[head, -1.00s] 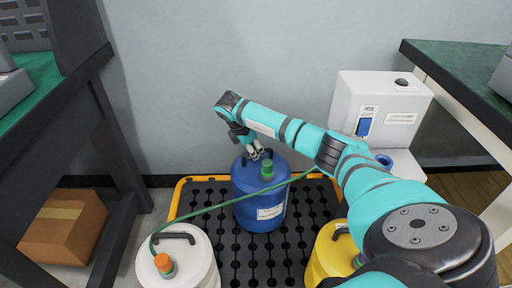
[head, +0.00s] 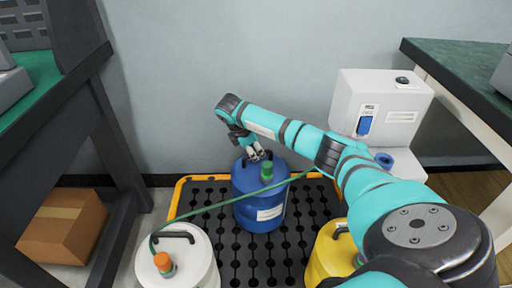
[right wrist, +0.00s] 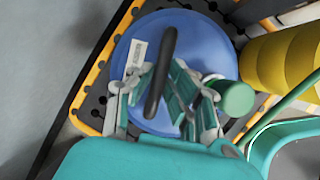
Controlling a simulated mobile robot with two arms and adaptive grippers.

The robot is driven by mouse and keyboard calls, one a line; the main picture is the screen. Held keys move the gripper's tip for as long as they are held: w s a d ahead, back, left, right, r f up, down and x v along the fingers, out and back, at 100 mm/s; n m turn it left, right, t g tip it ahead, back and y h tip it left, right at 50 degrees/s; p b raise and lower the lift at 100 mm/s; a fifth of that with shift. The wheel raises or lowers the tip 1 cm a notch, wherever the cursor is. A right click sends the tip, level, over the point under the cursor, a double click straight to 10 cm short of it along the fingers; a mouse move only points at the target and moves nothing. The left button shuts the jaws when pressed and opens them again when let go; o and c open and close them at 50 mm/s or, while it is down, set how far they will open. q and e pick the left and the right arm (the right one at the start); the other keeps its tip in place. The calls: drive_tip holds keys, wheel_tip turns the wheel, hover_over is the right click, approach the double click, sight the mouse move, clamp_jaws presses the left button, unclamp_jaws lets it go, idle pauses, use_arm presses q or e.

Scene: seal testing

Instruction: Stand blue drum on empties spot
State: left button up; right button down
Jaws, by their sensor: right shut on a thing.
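The blue drum (head: 258,205) stands upright on the black spill pallet (head: 208,205) with the yellow rim, near its back middle. It has a green cap (head: 267,171), a white label and a dark handle. My right gripper (head: 257,155) is at the drum's top, shut on the handle. In the right wrist view the dark handle (right wrist: 160,75) passes between the fingers, above the blue lid (right wrist: 205,45). My left gripper is not in view. I cannot make out a marked empties spot.
A white drum (head: 190,258) with an orange cap and a yellow drum (head: 328,255) stand in front. A green hose (head: 222,202) runs across the blue drum's front. A white machine (head: 378,110) stands right, a cardboard box (head: 64,226) left under a bench.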

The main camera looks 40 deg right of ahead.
drive_tip(key=shift+f, duration=0.5)
drive_tip(key=c, duration=1.3)
unclamp_jaws()
drive_tip(key=shift+r, duration=0.1)
drive_tip(key=shift+o, duration=0.6)
